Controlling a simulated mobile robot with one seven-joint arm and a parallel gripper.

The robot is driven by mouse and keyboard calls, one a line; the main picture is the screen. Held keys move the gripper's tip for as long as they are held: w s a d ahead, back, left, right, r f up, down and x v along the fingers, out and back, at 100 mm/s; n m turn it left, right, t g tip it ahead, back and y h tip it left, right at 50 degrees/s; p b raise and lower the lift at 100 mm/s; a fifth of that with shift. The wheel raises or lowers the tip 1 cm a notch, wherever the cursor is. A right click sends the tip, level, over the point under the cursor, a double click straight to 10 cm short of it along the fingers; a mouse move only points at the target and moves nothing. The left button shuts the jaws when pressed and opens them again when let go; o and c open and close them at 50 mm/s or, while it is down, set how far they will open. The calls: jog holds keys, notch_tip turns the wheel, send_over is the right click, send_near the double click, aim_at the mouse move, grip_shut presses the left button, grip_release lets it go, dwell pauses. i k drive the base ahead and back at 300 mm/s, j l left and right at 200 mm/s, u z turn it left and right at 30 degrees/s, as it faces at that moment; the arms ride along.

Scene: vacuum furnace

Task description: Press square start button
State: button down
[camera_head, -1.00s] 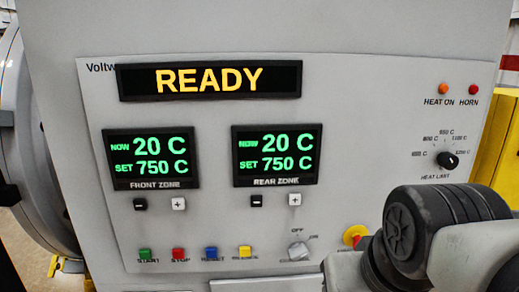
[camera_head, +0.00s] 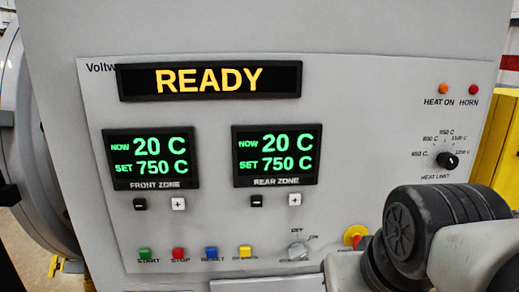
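Nothing covers the START button. Part of my arm fills the lower right corner of the view, well to the right of the button row. My gripper itself is not in view.
The status display (camera_head: 209,80) reads READY. The front zone display (camera_head: 151,159) and rear zone display (camera_head: 276,154) both read NOW 20 C, SET 750 C. A grey rotary switch (camera_head: 298,250), a red knob on yellow (camera_head: 354,236) and a black heat limit knob (camera_head: 447,160) stick out.

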aim_at(144, 254)
jog(key=i+j+u, duration=0.1)
jog(key=u, duration=0.35)
jog(key=i+j+u, duration=0.1)
jog(key=j+u, duration=0.2)
jog(key=u, duration=0.15)
jog(key=i+j+u, duration=0.15)
jog(key=u, duration=0.3)
